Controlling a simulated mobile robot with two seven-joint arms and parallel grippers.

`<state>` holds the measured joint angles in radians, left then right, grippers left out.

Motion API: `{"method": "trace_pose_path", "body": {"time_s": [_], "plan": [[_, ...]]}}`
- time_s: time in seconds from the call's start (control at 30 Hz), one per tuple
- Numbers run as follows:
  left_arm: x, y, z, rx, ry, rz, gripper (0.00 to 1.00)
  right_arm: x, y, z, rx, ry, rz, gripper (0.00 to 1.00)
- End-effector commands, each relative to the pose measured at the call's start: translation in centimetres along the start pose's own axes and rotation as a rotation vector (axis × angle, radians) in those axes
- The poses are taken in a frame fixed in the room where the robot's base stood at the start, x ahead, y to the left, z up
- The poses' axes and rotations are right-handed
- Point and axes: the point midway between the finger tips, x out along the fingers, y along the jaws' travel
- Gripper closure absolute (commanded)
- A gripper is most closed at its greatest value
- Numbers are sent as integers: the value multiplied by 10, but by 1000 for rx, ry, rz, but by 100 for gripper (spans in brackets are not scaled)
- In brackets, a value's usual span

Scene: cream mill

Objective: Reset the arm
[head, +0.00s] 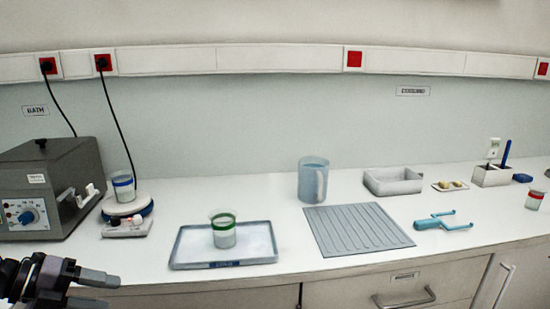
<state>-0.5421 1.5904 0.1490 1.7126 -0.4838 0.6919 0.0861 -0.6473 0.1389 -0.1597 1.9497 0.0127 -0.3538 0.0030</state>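My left gripper (100,291) is low at the left edge of the head view, in front of the bench's front edge. Its two dark fingers are apart, with nothing visible between them. It touches none of the bench items. My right gripper is not in view.
Nearest my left gripper are a grey bath unit (60,185) and a stirrer (127,207) bearing a blue-banded beaker (123,187). A tray (190,250) holds a green-banded beaker (223,236). A jug (312,180), ribbed mat (357,229) and blue tool (440,221) stand farther right.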

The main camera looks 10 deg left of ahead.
Motion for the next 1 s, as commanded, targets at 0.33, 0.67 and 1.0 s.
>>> {"method": "trace_pose_path", "body": {"time_s": [0.33,0.67,1.0], "plan": [[41,81,-27,-522,-247,-303,46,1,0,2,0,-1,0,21],[94,149,-85,-1073,-442,-453,46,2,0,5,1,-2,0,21],[166,178,-177,-1657,-533,-473,46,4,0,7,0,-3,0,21]]}}
